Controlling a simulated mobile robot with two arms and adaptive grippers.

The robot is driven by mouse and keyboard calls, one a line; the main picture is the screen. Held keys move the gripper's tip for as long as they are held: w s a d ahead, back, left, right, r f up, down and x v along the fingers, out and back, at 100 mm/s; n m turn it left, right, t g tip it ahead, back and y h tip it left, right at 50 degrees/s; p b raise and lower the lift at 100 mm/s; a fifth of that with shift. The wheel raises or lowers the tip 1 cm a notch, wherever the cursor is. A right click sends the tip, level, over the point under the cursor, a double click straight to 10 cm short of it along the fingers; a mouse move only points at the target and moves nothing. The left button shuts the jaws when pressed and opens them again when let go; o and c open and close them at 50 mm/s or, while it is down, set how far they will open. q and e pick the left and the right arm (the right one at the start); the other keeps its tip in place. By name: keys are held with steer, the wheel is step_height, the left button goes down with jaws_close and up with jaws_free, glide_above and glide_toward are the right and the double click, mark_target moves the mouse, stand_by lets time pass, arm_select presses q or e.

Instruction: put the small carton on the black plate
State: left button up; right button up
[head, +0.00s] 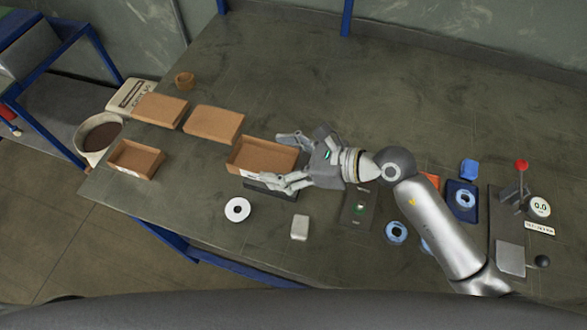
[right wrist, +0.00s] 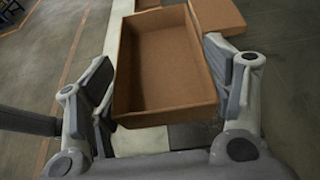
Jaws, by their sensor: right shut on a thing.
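The small carton (head: 262,157) is an open-topped brown box. My right gripper (head: 285,160) is shut on it, with one finger on each side. In the right wrist view the carton (right wrist: 165,75) sits between the two fingers (right wrist: 165,90), its open side facing up and empty. The black plate (head: 268,192) shows as a dark strip under the near finger and carton; most of it is hidden. I cannot tell whether the carton touches it or hangs above it. My left gripper is not in view.
Brown boxes (head: 213,122) and another open box (head: 137,159) stand to the left. A white disc (head: 237,209) and a whitish block (head: 300,227) lie near the front edge. Blue discs (head: 396,232) and a red-knobbed lever device (head: 521,166) are at right.

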mark_target(289, 159)
steer(key=w+f+b, duration=0.1)
steer(key=f+b, duration=0.1)
steer(key=w+d+f+b, duration=0.1)
steer(key=w+f+b, duration=0.1)
steer(key=shift+w+d+f, duration=0.15)
steer(key=shift+d+f, duration=0.05)
steer(key=shift+w+d+f+b, duration=0.35)
steer(key=shift+w+f+b, duration=0.25)
steer(key=shift+b, duration=0.1)
steer(key=shift+w+f+b, duration=0.15)
steer(key=shift+f+b, duration=0.1)
steer(key=shift+b, duration=0.05)
steer(key=shift+w+d+f+b, duration=0.1)
steer(key=shift+w+f+b, duration=0.1)
steer(key=shift+f+b, duration=1.2)
steer(key=shift+f, duration=0.2)
steer(key=shift+f, duration=0.15)
steer(key=o, duration=1)
